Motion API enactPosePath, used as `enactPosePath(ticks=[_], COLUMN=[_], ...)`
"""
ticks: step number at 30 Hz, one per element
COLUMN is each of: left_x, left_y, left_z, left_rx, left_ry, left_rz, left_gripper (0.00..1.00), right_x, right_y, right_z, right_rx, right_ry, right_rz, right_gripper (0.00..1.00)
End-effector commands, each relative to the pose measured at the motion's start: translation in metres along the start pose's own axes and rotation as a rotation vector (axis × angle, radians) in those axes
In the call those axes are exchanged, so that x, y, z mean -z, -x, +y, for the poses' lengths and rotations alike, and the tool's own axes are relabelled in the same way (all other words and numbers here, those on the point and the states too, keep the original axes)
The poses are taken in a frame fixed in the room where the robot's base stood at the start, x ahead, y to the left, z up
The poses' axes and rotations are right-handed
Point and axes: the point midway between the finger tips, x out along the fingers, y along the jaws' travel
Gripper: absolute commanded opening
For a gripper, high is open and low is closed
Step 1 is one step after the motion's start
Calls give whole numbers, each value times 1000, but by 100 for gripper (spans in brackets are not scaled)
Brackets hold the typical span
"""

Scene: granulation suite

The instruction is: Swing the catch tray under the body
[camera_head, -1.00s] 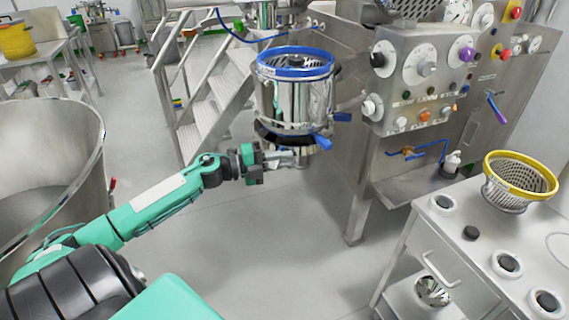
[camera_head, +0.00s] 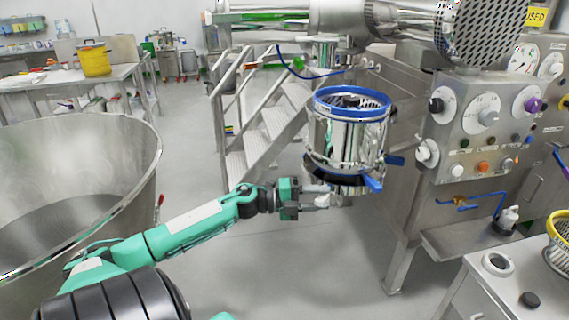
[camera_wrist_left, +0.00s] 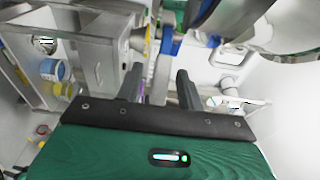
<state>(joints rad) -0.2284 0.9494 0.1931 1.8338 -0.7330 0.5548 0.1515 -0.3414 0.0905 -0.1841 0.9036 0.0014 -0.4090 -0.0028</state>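The body (camera_head: 346,130) is a shiny steel cylinder with a blue ring on top, hanging beside the steel machine. A dark and blue band with blue levers (camera_head: 373,184) runs around its lower end. I cannot clearly tell the catch tray apart from the steel and dark parts at the bottom. My left gripper (camera_head: 318,200) is just below the lower left of the body. In the left wrist view its two fingers (camera_wrist_left: 160,88) stand apart with a gap between them, and a blue part (camera_wrist_left: 171,42) shows beyond them. Whether it touches anything is unclear. My right gripper is not in view.
A control panel (camera_head: 487,118) with dials and knobs is right of the body. A large steel bowl (camera_head: 150,150) stands at the left. Steel stairs (camera_head: 262,128) rise behind. A white-topped cabinet (camera_head: 475,290) is at the lower right. The floor between is clear.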

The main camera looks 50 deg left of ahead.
Motion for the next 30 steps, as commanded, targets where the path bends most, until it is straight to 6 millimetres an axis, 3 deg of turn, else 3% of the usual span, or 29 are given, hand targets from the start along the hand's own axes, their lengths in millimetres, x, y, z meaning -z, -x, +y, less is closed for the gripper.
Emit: enactPosePath(ticks=[9, 19, 30], left_x=[0, 0, 0], left_y=[46, 94, 112], left_z=[2, 2, 0], left_rx=[-2, -1, 0], left_ry=[2, 2, 0], left_rz=[-2, -2, 0], left_gripper=[38, 38, 38], right_x=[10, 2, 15], right_y=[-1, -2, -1], right_z=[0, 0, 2], right_rx=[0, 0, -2], right_ry=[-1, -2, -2], right_rz=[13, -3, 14], right_gripper=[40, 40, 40])
